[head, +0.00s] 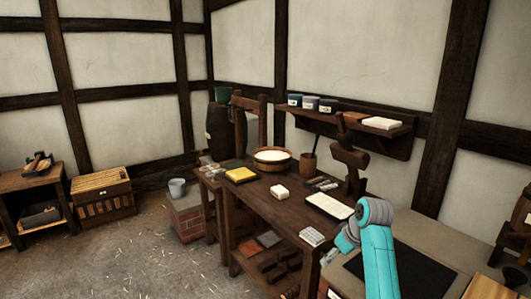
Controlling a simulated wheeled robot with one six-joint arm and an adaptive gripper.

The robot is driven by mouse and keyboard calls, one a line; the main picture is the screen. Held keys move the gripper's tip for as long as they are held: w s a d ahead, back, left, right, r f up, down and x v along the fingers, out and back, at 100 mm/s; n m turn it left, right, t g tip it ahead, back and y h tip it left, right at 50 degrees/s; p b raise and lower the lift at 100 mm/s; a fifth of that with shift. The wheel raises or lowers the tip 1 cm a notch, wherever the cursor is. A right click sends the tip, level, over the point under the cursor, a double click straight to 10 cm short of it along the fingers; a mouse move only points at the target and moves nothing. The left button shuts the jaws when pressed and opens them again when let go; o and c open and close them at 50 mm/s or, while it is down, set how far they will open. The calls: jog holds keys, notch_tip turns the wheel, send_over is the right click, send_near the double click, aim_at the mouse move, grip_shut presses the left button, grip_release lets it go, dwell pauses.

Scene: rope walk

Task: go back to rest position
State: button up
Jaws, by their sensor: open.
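My teal and grey arm rises from the bottom edge at the lower right. My gripper (328,258) shows only as a small grey end, left of the arm's elbow and by the right end of the wooden workbench (287,213). It is open, and nothing shows held in it. Its fingers are small and partly hidden by the arm. A white block stack (312,237) lies on the bench just to its upper left.
The bench carries a white tray (329,205), a white block (280,192), a wooden tub (272,159) and a yellow item (240,175). A wall shelf (395,136) holds small pots. A dark mat (415,275) lies right of my arm. Floor at left is open.

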jog(key=s+a+f+m+t, duration=0.15)
jog(key=s+f, duration=0.35)
jog(key=f, duration=0.8)
jog(key=s+f+m+t+h, duration=0.1)
jog(key=s+f+m+t, duration=0.1)
jog(key=s+f, duration=0.8)
jog(key=s+f+m+t+h, duration=0.15)
jog(key=s+f, duration=0.35)
jog(key=s, duration=0.9)
jog(key=s+a+r+m+t, duration=0.1)
jog(key=s+r+t, duration=0.1)
jog(key=s, duration=0.7)
jog(key=s+r+t, duration=0.1)
jog(key=s+r, duration=0.2)
jog(key=s, duration=0.6)
jog(key=s+r+t, duration=0.2)
jog(key=s+r, duration=1.3)
jog(key=shift+r+m+t, duration=0.4)
